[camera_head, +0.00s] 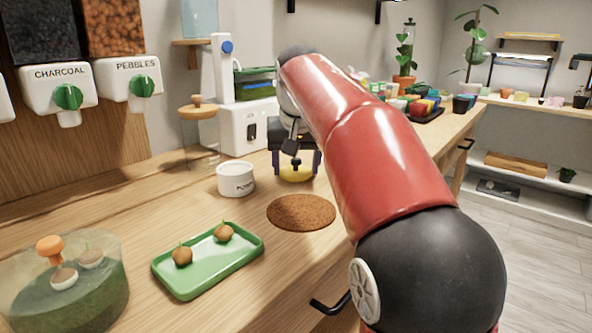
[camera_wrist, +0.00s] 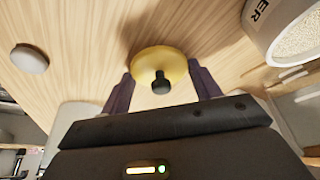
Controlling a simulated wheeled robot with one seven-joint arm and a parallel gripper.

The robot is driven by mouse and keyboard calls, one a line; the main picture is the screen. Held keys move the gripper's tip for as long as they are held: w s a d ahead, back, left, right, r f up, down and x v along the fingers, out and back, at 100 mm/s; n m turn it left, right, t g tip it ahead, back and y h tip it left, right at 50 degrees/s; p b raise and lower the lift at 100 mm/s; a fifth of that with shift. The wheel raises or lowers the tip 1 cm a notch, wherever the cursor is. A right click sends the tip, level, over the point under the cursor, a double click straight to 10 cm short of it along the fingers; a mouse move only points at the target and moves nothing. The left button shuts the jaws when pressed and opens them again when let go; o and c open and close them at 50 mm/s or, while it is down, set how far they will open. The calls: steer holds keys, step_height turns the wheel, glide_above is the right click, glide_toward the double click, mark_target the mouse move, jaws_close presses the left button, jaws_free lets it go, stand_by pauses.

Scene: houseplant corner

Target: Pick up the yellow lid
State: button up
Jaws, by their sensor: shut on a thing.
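The yellow lid (camera_wrist: 152,62) is a round disc with a black knob in its middle. It sits between my gripper's two dark fingers (camera_wrist: 160,88) in the wrist view, with a finger against each side. In the head view the yellow lid (camera_head: 297,173) shows low between the fingers of my gripper (camera_head: 296,165), behind the brown round mat. My gripper is shut on the lid. The lid is close to the wooden counter; I cannot tell whether it touches it.
A white pot (camera_head: 236,179) stands just left of the lid. A brown round mat (camera_head: 301,212) lies in front, and a green tray (camera_head: 208,262) with two brown balls is nearer. A glass jar (camera_head: 68,285) stands at front left, a white machine (camera_head: 243,125) behind.

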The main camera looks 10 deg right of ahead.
mark_target(296, 160)
step_height(296, 160, up, 8)
steer(key=p, duration=0.2)
steer(key=shift+r+p, duration=0.15)
steer(key=shift+p, duration=0.25)
steer(key=shift+r, duration=0.55)
steer(key=shift+n, duration=0.5)
steer(key=s+a, duration=0.1)
steer(key=a, duration=0.3)
steer(key=s+a, duration=0.1)
steer(key=a, duration=0.3)
steer(key=s+a, duration=0.1)
steer(key=a, duration=0.3)
steer(key=shift+s+a+r, duration=0.1)
steer(key=shift+a+r, duration=0.1)
steer(key=shift+r, duration=0.05)
steer(key=shift+f+b, duration=1.55)
steer(key=shift+f, duration=0.85)
steer(key=shift+r+p, duration=0.1)
steer(key=shift+p, duration=0.35)
steer(key=shift+f, duration=0.25)
